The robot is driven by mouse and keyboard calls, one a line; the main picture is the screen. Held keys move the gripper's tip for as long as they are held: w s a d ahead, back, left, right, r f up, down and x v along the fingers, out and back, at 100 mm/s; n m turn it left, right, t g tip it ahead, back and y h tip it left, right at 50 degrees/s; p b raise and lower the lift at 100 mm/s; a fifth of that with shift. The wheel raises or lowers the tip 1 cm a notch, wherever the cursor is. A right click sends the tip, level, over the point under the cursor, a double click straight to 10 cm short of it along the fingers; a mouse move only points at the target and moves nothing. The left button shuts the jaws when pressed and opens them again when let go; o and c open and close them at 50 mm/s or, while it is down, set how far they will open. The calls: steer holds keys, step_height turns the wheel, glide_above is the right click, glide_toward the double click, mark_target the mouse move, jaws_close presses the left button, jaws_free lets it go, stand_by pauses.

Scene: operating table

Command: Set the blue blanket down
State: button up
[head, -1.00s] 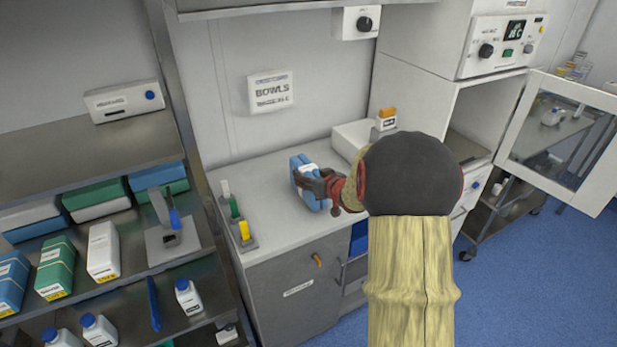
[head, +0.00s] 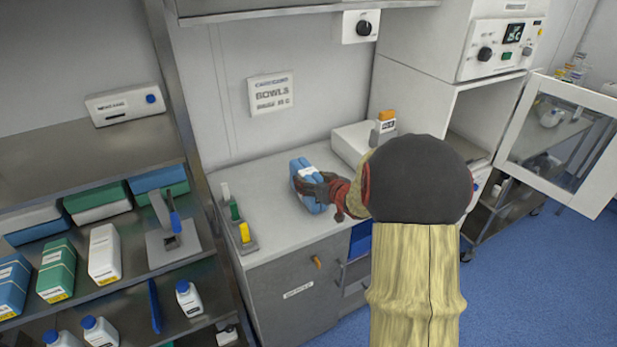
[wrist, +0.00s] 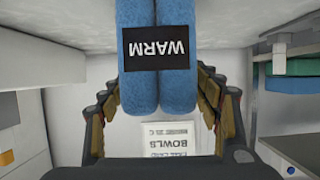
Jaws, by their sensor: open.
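The blue blanket (head: 309,183) is a folded or rolled bundle on the white counter (head: 270,228), below the wall sign. In the wrist view the blanket (wrist: 160,92) shows two blue rolls side by side with a black label reading WARM. My gripper (head: 318,188) is at the blanket's right side in the head view. In the wrist view my gripper (wrist: 162,118) has its fingers spread on both sides of the blanket, with gaps showing at each side. The blanket's underside is hidden by the angle.
A bowls sign (head: 271,93) is on the wall behind. A white box (head: 352,142) sits at the back right. A shelf (head: 80,172) with boxes and bottles is at left.

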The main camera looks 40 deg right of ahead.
steer(key=p+v, duration=0.3)
steer(key=v, duration=0.7)
steer(key=s+a+r+g+h, duration=0.1)
steer(key=a+r+g+h, duration=0.15)
steer(key=a+r, duration=0.85)
steer(key=s+a+n+g+y, duration=0.1)
steer(key=s+a+g+y, duration=0.1)
steer(key=s+a, duration=0.7)
steer(key=s+a+n+g+y, duration=0.1)
steer(key=s+a+g+y, duration=0.2)
steer(key=s+a, duration=0.6)
steer(key=a, duration=0.5)
steer(key=shift+s+f+n+y, duration=0.15)
steer(key=shift+s+n+y, duration=0.1)
steer(key=shift+n+y, duration=0.15)
steer(key=shift+c, duration=0.6)
